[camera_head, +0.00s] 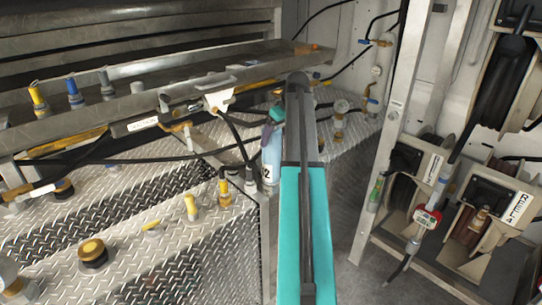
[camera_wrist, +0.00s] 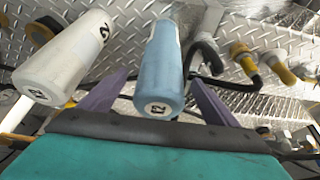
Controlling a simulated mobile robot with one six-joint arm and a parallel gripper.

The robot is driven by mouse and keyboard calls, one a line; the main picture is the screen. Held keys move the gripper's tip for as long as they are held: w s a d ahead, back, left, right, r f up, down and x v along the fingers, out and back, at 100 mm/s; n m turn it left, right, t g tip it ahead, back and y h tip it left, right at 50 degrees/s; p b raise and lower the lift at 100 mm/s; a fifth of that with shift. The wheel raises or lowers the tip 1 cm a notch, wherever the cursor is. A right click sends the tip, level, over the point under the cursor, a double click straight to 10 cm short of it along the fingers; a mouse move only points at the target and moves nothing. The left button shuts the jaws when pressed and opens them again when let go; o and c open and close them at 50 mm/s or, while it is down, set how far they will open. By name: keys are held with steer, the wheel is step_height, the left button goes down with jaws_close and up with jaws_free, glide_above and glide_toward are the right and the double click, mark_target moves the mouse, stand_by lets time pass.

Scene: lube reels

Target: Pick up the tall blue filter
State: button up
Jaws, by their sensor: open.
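The tall blue filter (camera_wrist: 163,68) shows in the middle of the wrist view, a light blue tapered cylinder with a dark-marked label on its near end. My gripper (camera_wrist: 160,100) is open, with one purple finger on each side of the filter in that view. I cannot tell whether either finger touches it. In the head view the blue filter (camera_head: 271,158) stands just left of my teal arm, which partly hides it. A purple finger shows just above it there; the rest of my gripper is mostly hidden.
A white filter (camera_wrist: 68,62) of similar shape stands close to the left finger. Yellow hose fittings (camera_wrist: 245,60) and a black hose (camera_wrist: 208,55) lie right of the blue filter. A metal rail (camera_head: 150,112) crosses the diamond-plate deck. Hose reels (camera_head: 480,210) stand at the right.

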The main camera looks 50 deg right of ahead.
mark_target(271, 147)
steer(key=shift+x, duration=0.95)
steer(key=shift+p+x, duration=1.2)
steer(key=shift+x, duration=1.35)
steer(key=shift+a, duration=0.15)
steer(key=c, duration=1.5)
